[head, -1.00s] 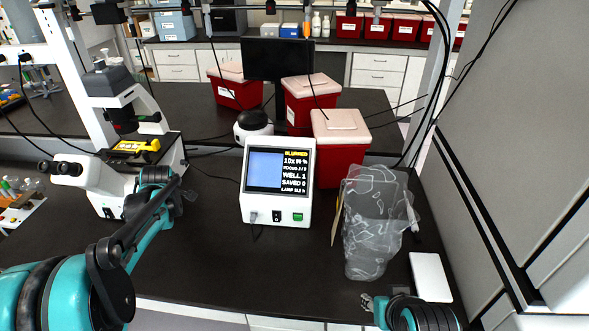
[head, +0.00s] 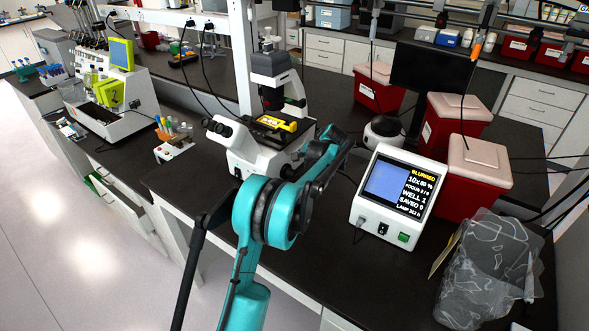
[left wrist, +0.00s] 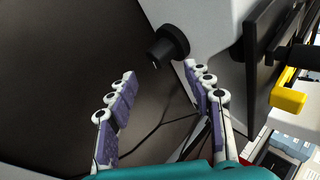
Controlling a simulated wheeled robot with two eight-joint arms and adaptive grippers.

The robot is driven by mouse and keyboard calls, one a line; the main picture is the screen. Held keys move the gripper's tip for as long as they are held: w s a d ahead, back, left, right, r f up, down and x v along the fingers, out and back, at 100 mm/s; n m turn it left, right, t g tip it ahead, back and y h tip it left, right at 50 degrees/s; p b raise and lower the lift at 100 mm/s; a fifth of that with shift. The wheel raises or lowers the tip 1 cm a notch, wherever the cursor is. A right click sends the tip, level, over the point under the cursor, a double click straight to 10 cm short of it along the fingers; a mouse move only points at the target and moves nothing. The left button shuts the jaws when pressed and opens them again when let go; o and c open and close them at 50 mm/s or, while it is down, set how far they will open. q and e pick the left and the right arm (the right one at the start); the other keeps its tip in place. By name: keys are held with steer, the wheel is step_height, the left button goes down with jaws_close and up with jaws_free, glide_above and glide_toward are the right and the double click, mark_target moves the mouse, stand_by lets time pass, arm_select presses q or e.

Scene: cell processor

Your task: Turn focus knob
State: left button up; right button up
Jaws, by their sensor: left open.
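The white microscope (head: 243,150) stands on the black bench left of centre in the head view, with a yellow plate (head: 277,123) on its stage. My left gripper (head: 322,160) is by the microscope's right side, its fingers partly hidden by my arm. In the left wrist view the black focus knob (left wrist: 168,46) sticks out of the white microscope side. My open left gripper (left wrist: 160,72) has its two purple-padded fingers apart, with the knob just past the fingertips and nothing held. The monitor (head: 393,200) reads BLURRED, WELL 1, SAVED 0. My right gripper is out of view.
Red bins with pale lids (head: 465,178) stand behind the monitor. A clear crumpled bag (head: 487,270) lies at the right. A tube rack (head: 175,140) stands left of the microscope. Cables run across the bench. The bench front before the monitor is clear.

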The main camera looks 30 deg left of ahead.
arm_select(q)
steer(key=a+f+m+g, duration=0.1)
steer(key=m, duration=0.4)
steer(key=w+a+f+m+g+y, duration=0.1)
steer(key=f+m, duration=0.1)
steer(key=m, duration=0.3)
steer(key=a+f+m+g+y, duration=0.1)
steer(key=a+f+m, duration=0.1)
steer(key=m, duration=0.2)
steer(key=shift+w+f+m+p, duration=0.1)
steer(key=shift+w+m+p, duration=0.15)
steer(key=shift+m+p, duration=0.15)
steer(key=c, duration=1.2)
